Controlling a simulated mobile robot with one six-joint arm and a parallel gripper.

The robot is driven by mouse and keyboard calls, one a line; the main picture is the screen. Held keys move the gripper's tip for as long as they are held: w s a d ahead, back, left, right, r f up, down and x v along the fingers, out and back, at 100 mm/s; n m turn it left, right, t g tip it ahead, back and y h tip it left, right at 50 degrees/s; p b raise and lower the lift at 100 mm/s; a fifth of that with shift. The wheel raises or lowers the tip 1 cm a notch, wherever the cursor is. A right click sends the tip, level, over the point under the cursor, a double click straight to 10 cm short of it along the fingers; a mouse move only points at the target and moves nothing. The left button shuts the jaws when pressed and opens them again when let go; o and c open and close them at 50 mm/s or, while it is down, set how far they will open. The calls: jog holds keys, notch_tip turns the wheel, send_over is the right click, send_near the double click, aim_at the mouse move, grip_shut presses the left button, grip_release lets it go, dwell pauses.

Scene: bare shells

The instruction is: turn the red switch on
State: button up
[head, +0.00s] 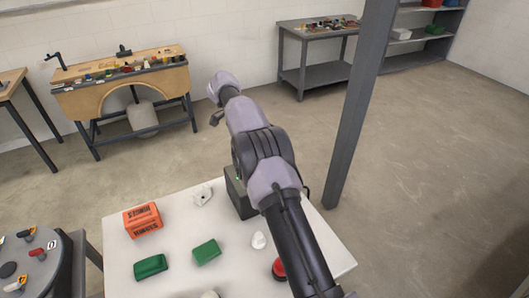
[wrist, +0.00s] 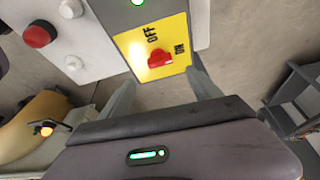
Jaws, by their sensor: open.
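The red switch (wrist: 159,57) sits on a yellow plate (wrist: 139,56) with the black words OFF and ON. It is a small red knob beside the two words; I cannot tell for sure which word it points to. My gripper (wrist: 163,91) is open and empty in the wrist view, its two pale fingers apart, one on each side below the plate. The fingers look clear of the switch. In the head view a dark box (head: 240,194) with a small green light stands on the white table, partly behind my arm; the switch's face is hidden there.
The white table (head: 120,232) holds an orange box (head: 142,219), two green objects (head: 151,266) (head: 206,251), white pieces (head: 203,195) and a red button (head: 279,268). A grey post (head: 358,110) stands behind it. Open floor lies beyond the table.

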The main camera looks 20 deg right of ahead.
jog(key=p+v, duration=0.2)
jog(key=v, duration=0.5)
jog(key=shift+r, duration=0.2)
